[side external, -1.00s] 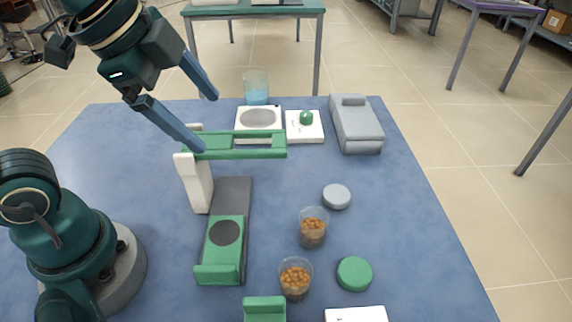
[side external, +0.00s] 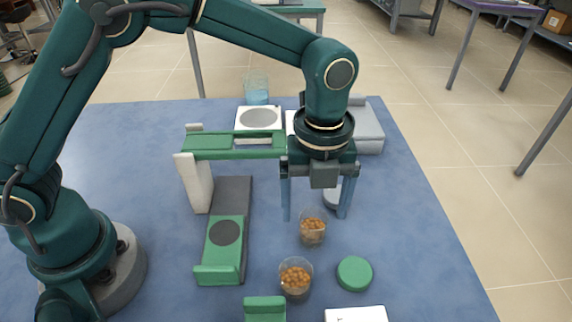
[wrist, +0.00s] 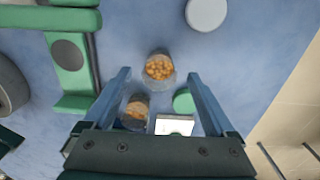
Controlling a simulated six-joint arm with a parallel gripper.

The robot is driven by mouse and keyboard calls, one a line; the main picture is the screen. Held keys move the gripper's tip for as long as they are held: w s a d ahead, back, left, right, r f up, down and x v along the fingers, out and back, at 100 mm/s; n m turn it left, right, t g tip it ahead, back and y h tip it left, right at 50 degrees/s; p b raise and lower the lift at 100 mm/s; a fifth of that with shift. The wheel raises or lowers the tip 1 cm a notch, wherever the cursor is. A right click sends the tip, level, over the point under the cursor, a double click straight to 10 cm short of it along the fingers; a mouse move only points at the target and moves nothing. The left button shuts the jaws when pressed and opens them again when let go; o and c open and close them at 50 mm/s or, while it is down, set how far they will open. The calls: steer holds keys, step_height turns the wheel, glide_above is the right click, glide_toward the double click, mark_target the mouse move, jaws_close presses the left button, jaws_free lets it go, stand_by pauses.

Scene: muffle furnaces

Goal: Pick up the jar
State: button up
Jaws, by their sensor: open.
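Two clear jars with orange-brown pieces in them stand upright on the blue table. The farther jar (side external: 312,232) is below and between the fingers of my gripper (side external: 315,217). The nearer jar (side external: 296,283) stands closer to the front. My gripper is open, points down and holds nothing. In the wrist view, the farther jar (wrist: 159,69) shows between the fingertips, and the nearer jar (wrist: 135,113) is by the left finger. I cannot tell how high the fingertips are above the table.
A green round lid (side external: 354,273) lies right of the jars. A grey round lid (wrist: 206,13) is partly hidden behind my right finger in the side view. A green and grey stand (side external: 222,245) is to the left. A white box (side external: 356,314) is at the front.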

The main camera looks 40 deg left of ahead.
mark_target(313, 227)
steer(key=shift+s+f, duration=0.1)
steer(key=shift+f, duration=2.5)
jaws_close()
